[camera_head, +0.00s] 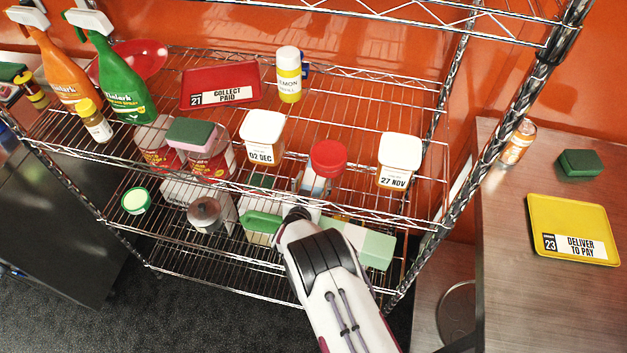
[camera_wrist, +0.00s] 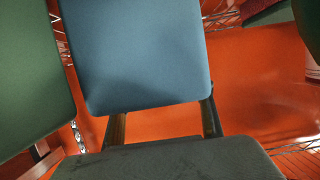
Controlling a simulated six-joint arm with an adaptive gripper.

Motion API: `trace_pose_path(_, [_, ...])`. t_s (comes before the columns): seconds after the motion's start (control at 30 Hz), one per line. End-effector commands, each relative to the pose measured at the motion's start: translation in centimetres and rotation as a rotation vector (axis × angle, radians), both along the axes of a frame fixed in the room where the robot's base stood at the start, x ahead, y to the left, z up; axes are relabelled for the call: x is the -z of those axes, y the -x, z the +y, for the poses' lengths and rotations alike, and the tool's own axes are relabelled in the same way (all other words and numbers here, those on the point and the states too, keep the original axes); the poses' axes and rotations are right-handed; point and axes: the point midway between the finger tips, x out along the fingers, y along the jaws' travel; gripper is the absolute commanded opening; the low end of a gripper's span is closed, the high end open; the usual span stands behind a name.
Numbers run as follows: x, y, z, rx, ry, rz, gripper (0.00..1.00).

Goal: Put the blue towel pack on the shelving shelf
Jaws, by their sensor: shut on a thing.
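The blue towel pack (camera_wrist: 140,50) fills the upper middle of the wrist view as a flat blue block. My gripper (camera_wrist: 163,122) is shut on it; two dark finger parts reach to its lower edge. In the head view my white and black wrist reaches into the shelving (camera_head: 437,180) at lower-shelf height. My gripper's fingers and the towel pack cannot be made out there, hidden behind the wrist, shelf wires and goods.
The upper shelf holds spray bottles (camera_head: 128,88), tubs (camera_head: 262,135), a red-lidded jar (camera_head: 328,157) and a red sign (camera_head: 220,85). A pale green box (camera_head: 377,249) is beside my wrist below. A green slab (camera_wrist: 32,75) is close left of the pack.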

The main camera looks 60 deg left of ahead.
Motion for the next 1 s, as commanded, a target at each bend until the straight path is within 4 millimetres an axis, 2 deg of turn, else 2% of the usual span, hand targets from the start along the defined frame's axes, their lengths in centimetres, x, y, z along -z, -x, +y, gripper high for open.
trace_pose_path(0.13, [0.16, -0.02, 0.06, 0.000, -0.002, -0.001, 0.17])
trace_pose_path(0.17, [0.28, -0.01, 0.01, 0.000, 0.000, 0.000, 0.54])
trace_pose_path(0.2, [0.25, 0.00, 0.02, 0.000, 0.000, 0.000, 0.64])
trace_pose_path(0.23, [0.25, 0.00, 0.02, 0.000, 0.000, 0.000, 0.68])
trace_pose_path(0.77, [-0.07, 0.03, -0.01, 0.000, 0.000, 0.000, 0.68])
trace_pose_path(1.0, [-0.43, 0.77, -0.69, 0.000, 0.001, -0.001, 0.68])
